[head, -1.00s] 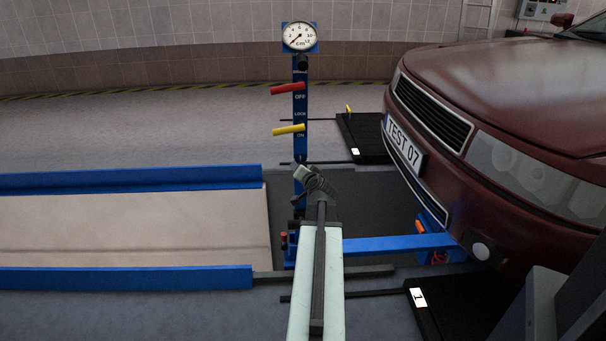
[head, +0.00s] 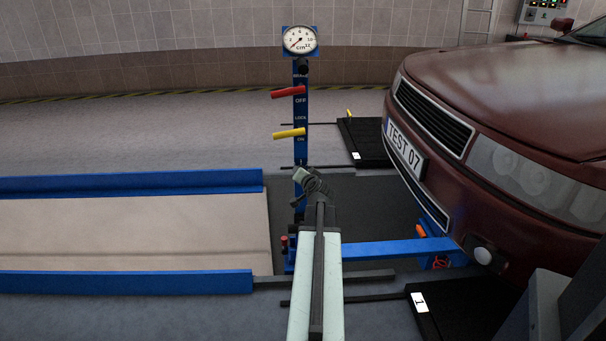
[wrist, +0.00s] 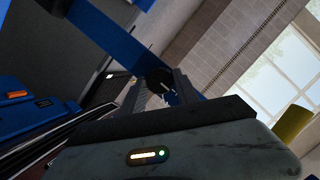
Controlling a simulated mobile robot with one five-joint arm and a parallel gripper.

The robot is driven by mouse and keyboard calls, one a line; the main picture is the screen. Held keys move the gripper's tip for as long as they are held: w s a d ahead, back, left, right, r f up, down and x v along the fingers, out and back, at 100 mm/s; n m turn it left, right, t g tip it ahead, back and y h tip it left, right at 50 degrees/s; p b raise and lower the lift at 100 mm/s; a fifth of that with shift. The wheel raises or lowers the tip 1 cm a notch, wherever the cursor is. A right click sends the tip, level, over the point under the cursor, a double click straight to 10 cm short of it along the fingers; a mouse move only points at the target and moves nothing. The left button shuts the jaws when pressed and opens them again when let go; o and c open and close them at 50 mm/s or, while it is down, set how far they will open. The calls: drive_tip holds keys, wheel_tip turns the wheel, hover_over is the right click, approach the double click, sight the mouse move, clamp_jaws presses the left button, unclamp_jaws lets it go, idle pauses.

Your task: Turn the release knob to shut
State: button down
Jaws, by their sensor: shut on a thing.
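The release knob (wrist: 159,80) is round and black with a pale line on its face. It sits on the blue post in the wrist view, between the two fingers of my gripper (wrist: 160,93), which is shut on it. In the head view my gripper (head: 303,181) is at the lower part of the blue post (head: 300,155), and the knob is hidden behind it. The pale line slants in the wrist view; I cannot tell from it whether the valve is open or shut.
A red lever (head: 288,92) and a yellow lever (head: 288,133) stick out left from the post, above my gripper. A round gauge (head: 300,40) tops it. A dark red car (head: 500,110) stands at the right. A blue-edged ramp (head: 130,282) lies at the left.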

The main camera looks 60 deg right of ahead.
drive_tip(key=shift+a+n, duration=0.15)
drive_tip(key=shift+n, duration=0.25)
drive_tip(key=shift+w+a+n+g+h+p, duration=0.15)
drive_tip(key=shift+n+g+h, duration=0.35)
drive_tip(key=shift+n+g, duration=0.65)
drive_tip(key=shift+d+n+g+h+p, duration=0.15)
drive_tip(key=shift+n+g+h, duration=0.45)
drive_tip(key=shift+n, duration=1.05)
drive_tip(key=shift+a, duration=0.1)
drive_tip(key=c, duration=0.9)
unclamp_jaws()
